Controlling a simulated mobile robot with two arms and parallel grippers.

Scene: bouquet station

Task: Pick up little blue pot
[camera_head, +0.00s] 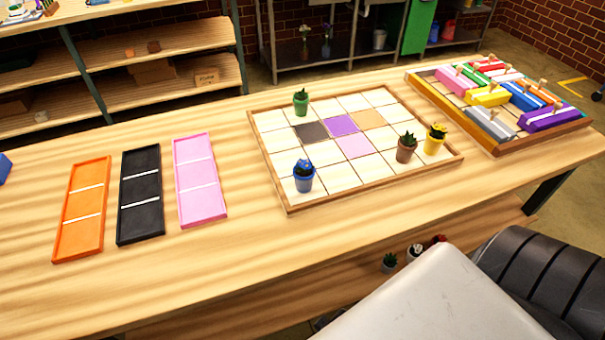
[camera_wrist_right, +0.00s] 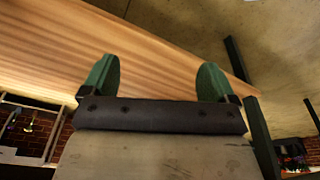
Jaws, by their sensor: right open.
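The little blue pot (camera_head: 304,177) holds a small plant with blue on top. It stands upright on a light square at the near left corner of the wooden grid board (camera_head: 283,200) on the table. My right gripper (camera_wrist_right: 158,80) is open and empty in the right wrist view, with two green fingers apart. The wooden table top (camera_wrist_right: 150,50) shows beyond its fingers, and no pot shows there. In the head view neither gripper is seen. My left gripper is in no view.
Other pots on the board are green (camera_head: 301,101), brown (camera_head: 406,147) and yellow (camera_head: 434,139). Orange (camera_head: 82,210), black (camera_head: 140,195) and pink (camera_head: 200,180) trays lie left of it. A crate of coloured blocks (camera_head: 500,150) stands right. Bare table lies in front of the board.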

